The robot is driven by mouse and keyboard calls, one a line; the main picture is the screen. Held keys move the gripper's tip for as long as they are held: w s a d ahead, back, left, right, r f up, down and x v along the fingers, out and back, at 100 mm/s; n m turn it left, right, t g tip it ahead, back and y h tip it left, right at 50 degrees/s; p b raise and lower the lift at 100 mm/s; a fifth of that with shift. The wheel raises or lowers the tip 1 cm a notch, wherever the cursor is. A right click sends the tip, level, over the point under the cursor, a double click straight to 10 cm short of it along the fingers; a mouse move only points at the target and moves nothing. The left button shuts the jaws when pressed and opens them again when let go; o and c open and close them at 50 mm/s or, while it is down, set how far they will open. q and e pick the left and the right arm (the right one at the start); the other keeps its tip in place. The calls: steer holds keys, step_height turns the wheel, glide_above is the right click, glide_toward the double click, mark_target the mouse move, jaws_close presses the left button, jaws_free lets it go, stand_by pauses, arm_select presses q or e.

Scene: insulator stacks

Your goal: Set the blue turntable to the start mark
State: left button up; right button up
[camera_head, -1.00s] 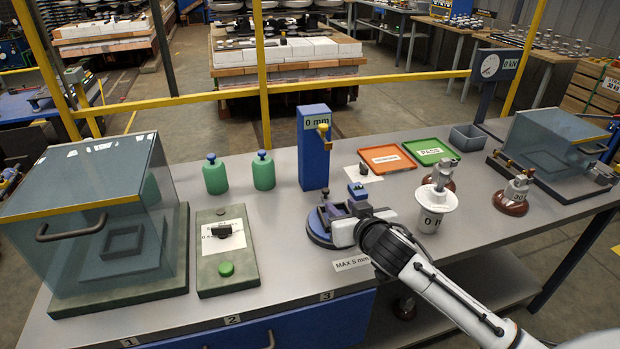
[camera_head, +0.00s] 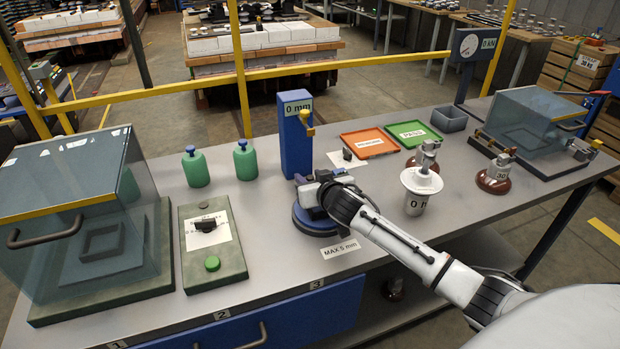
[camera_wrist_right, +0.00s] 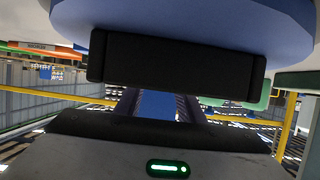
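The blue turntable (camera_head: 311,226) is a low round disc on the bench, in front of the blue post marked "0 mm" (camera_head: 296,148). My right gripper (camera_head: 306,187) is over the turntable, coming in from the lower right, and it covers much of the top. In the right wrist view the blue disc (camera_wrist_right: 190,22) fills the top edge, with a black bar across the middle. The fingertips, what lies between them, and the start mark cannot be made out. My left gripper is not in view.
A "MAX 5 mm" label (camera_head: 331,250) lies before the turntable. An orange tray (camera_head: 368,143) and green tray (camera_head: 412,134) lie behind. A switch panel (camera_head: 214,250) and green bottles (camera_head: 195,170) are left.

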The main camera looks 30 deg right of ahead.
jaws_close()
stand_by(0.4)
